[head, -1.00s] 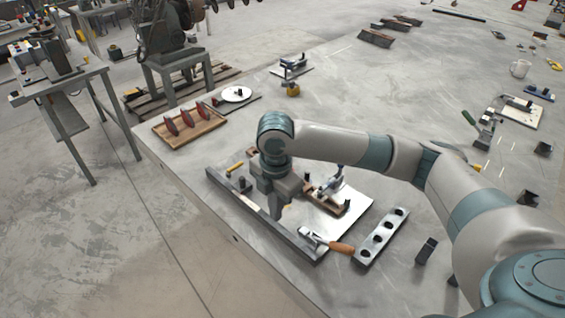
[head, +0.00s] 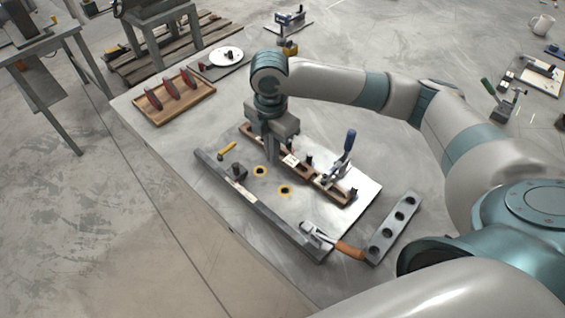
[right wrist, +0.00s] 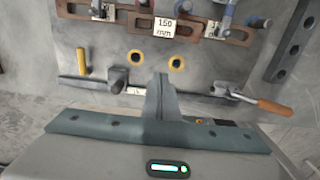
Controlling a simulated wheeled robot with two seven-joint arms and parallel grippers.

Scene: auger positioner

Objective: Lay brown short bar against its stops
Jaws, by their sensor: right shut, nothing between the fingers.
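A brown bar with slots (head: 328,187) lies along the far side of the pale plate (head: 312,222), with small dark posts beside it. In the right wrist view, brown bar pieces (right wrist: 192,30) run across the top with a "150 mm" label (right wrist: 165,27). I cannot tell whether they are one bar or two, or whether they touch the stops. A blue-handled clamp (head: 347,146) stands at the bar's right part. My right gripper (head: 273,160) is shut and empty, pointing down by the bar's left part and hiding some of it. My left gripper is out of view.
A dark rail (head: 255,207) edges the plate's near side, with an orange-handled clamp (head: 340,246) at its right end. Two yellow-ringed holes (head: 285,190) and a yellow pin (head: 228,150) are on the plate. A holed metal strip (head: 396,226) lies to the right.

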